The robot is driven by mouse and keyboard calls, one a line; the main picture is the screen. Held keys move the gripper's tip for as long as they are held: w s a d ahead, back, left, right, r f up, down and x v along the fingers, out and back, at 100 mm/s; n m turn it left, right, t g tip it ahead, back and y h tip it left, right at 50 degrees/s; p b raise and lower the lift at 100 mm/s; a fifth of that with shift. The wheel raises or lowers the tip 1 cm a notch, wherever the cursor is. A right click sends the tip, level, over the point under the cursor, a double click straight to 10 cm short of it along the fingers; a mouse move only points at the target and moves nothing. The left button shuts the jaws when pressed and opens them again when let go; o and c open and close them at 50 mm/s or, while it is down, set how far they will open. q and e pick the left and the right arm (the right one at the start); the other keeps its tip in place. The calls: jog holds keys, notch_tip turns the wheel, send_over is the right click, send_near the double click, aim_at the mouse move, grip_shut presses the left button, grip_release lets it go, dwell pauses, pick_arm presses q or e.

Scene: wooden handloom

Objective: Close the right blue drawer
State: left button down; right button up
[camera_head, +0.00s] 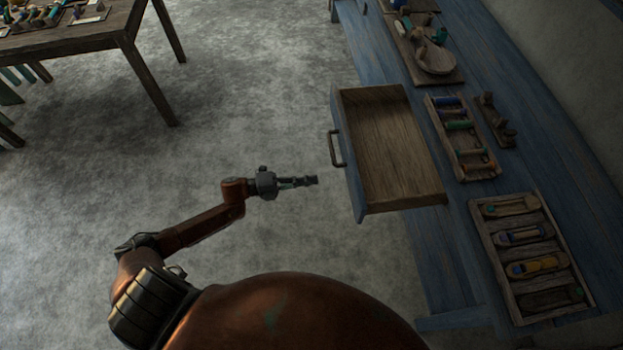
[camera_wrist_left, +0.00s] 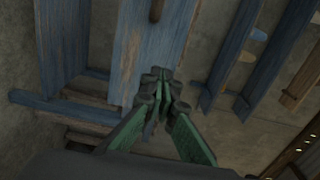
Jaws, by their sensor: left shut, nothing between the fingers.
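The blue drawer (camera_head: 390,150) is pulled out from the blue bench in the head view, and its wooden inside is empty. Its blue front carries a dark handle (camera_head: 334,148) facing left. My left gripper (camera_head: 314,181) is shut and empty, left of the drawer front and slightly below the handle in the picture, apart from it. In the left wrist view the shut fingertips (camera_wrist_left: 160,85) overlap a blue board (camera_wrist_left: 150,45) that looks like the drawer front; contact cannot be judged there. My right gripper is out of view.
The blue bench (camera_head: 445,265) holds a tray of spools (camera_head: 461,140), a tray of shuttles (camera_head: 530,255) and a board with a bowl (camera_head: 435,60). A wooden table (camera_head: 85,40) stands at the upper left. The floor left of the drawer is clear.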

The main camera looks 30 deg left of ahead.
aim_at(351, 176)
pick_arm(q)
jog(key=b+x, duration=0.1)
jog(key=x, duration=0.8)
jog(key=shift+w+d+f, duration=0.1)
jog(key=shift+w+d, duration=0.3)
jog(key=shift+d, duration=0.05)
jog(key=shift+w+d, duration=0.15)
jog(key=shift+d, duration=0.1)
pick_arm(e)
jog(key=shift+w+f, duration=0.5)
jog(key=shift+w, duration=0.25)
